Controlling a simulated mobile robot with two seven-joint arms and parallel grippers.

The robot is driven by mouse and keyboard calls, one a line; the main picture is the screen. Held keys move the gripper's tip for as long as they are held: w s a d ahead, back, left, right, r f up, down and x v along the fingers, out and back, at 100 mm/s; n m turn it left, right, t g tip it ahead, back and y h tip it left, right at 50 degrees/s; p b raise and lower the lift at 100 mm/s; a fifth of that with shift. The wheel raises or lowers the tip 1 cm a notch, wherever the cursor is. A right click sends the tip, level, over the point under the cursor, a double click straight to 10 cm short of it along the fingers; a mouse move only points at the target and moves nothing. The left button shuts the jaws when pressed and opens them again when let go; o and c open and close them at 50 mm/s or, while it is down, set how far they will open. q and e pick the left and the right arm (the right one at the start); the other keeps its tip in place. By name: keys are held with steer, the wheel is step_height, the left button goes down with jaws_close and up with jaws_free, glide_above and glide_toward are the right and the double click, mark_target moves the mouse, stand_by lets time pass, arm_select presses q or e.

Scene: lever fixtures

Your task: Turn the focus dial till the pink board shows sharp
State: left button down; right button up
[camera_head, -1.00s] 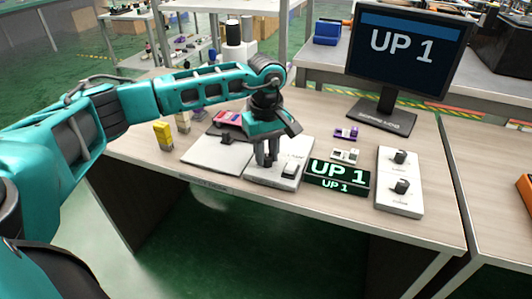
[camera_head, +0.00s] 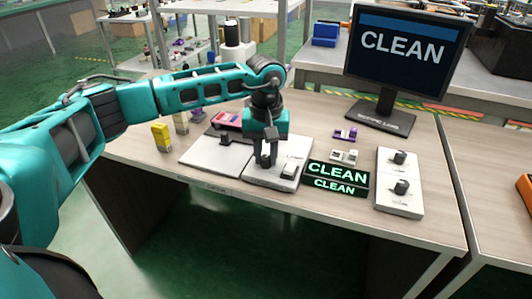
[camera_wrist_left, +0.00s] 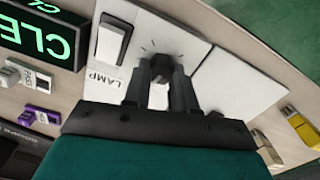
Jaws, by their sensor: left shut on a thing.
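My left gripper (camera_head: 265,158) is shut on a dark dial (camera_wrist_left: 160,67) on a white panel (camera_head: 262,180). The fingers sit on either side of the knob and hide much of it; tick marks show around it in the left wrist view. Any label on this dial is hidden. The pink board (camera_head: 228,119) lies at the back of the white plate to the left, partly behind my arm. The monitor (camera_head: 406,52) shows CLEAN in crisp letters, with no picture of the board. My right gripper is not in view.
A rocker switch (camera_head: 289,169) marked LAMP (camera_wrist_left: 103,78) is beside the dial. A green-lettered sign (camera_head: 336,177) reads CLEAN. Another white panel (camera_head: 400,207) carries two dark knobs.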

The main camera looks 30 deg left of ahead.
mark_target(267, 156)
arm_select(q)
steer(key=c, duration=0.9)
jaws_free()
steer(key=shift+r, duration=0.1)
step_height(267, 156, up, 13)
steer(key=shift+f+p, duration=0.1)
steer(key=shift+p, duration=0.95)
steer(key=shift+d, duration=0.1)
